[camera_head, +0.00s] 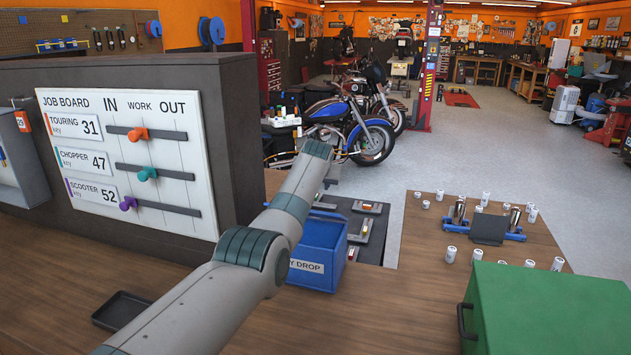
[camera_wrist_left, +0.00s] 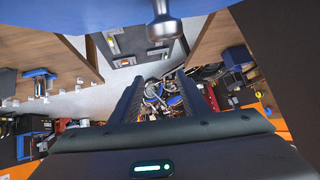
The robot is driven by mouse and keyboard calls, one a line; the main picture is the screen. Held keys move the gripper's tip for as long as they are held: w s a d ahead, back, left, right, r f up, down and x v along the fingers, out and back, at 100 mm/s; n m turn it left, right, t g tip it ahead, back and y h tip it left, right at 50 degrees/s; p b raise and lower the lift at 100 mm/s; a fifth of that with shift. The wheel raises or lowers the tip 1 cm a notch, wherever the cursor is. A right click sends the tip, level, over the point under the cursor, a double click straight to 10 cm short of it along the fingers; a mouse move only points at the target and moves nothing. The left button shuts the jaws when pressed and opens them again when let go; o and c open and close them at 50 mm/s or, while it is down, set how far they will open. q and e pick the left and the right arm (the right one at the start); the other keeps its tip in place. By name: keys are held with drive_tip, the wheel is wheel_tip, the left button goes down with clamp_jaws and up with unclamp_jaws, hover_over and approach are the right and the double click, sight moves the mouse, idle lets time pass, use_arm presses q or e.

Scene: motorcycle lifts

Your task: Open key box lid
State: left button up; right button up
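A blue box (camera_head: 316,262) stands on the wooden counter in the head view, its visible label ending in "Y DROP". My left arm crosses in front of it and hides part of it, so I cannot tell how its lid lies. A blue surface with a silver knob (camera_wrist_left: 164,26) fills the top of the left wrist view, close to the camera. My left gripper (camera_wrist_left: 158,82) has its two dark fingers apart with nothing between them. The knob is outside the fingers. In the head view the left fingers are hidden behind the arm. My right gripper is not in view.
A job board (camera_head: 128,155) with coloured sliders is at left, next to a grey open cabinet (camera_head: 22,165). A black tray (camera_head: 122,311) lies on the counter. A green case (camera_head: 550,310) is at front right. Several small white cylinders surround a blue stand (camera_head: 485,233).

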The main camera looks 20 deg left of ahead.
use_arm(q)
drive_tip(key=shift+s+a+r, duration=0.15)
drive_tip(key=shift+r, duration=0.35)
drive_tip(key=shift+r, duration=0.1)
drive_tip(key=b+v, duration=0.7)
drive_tip(key=v, duration=0.9)
drive_tip(key=shift+s, duration=0.35)
